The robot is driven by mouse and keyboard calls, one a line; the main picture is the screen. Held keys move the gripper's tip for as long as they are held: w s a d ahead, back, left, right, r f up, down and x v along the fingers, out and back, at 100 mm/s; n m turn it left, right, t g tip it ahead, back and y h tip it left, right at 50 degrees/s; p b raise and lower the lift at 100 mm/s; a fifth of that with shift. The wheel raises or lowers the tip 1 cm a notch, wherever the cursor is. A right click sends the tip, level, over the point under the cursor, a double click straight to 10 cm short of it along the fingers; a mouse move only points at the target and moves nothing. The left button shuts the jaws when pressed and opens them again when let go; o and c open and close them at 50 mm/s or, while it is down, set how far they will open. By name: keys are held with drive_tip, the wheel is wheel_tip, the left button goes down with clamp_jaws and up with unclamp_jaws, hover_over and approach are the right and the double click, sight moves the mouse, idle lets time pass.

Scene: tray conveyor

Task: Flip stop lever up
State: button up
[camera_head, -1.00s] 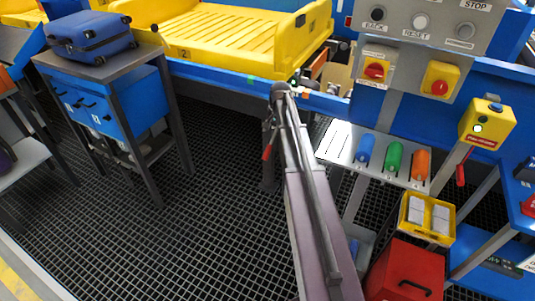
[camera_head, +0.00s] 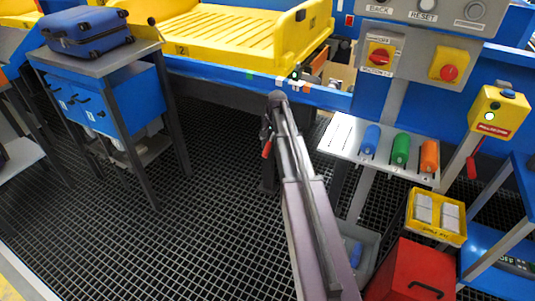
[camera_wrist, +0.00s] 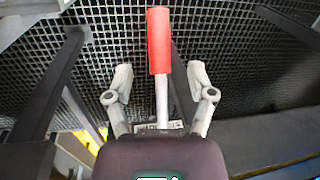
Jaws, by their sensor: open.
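The stop lever has a red handle (camera_wrist: 159,40) on a thin pale rod, with a small label plate at its base, partly hidden by my gripper. In the head view its red handle (camera_head: 266,150) hangs downward below the conveyor's blue side rail, just left of my arm's end. My gripper (camera_wrist: 159,84) is open, with one finger on each side of the lever's rod and visible gaps to both. The red handle reaches beyond the fingertips. In the head view my arm largely hides the gripper.
A yellow tray (camera_head: 214,42) lies on the conveyor above. A blue cabinet (camera_head: 98,94) with a suitcase (camera_head: 88,31) stands left. At right are a shelf with coloured bottles (camera_head: 400,149), a yellow box (camera_head: 437,216) and a red toolbox (camera_head: 408,275). The grated floor between is clear.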

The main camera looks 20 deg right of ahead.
sight(267, 147)
drive_tip(key=shift+w+a+f+b, duration=0.1)
drive_tip(key=shift+f+b, duration=0.8)
drive_tip(key=shift+f, duration=0.1)
drive_tip(key=shift+w+a+f+b, duration=0.1)
drive_tip(key=shift+w+f+b, duration=0.05)
drive_tip(key=shift+f+b, duration=0.85)
drive_tip(key=shift+w+a+f+b, duration=0.1)
drive_tip(key=shift+f+b, duration=0.75)
drive_tip(key=shift+f, duration=0.15)
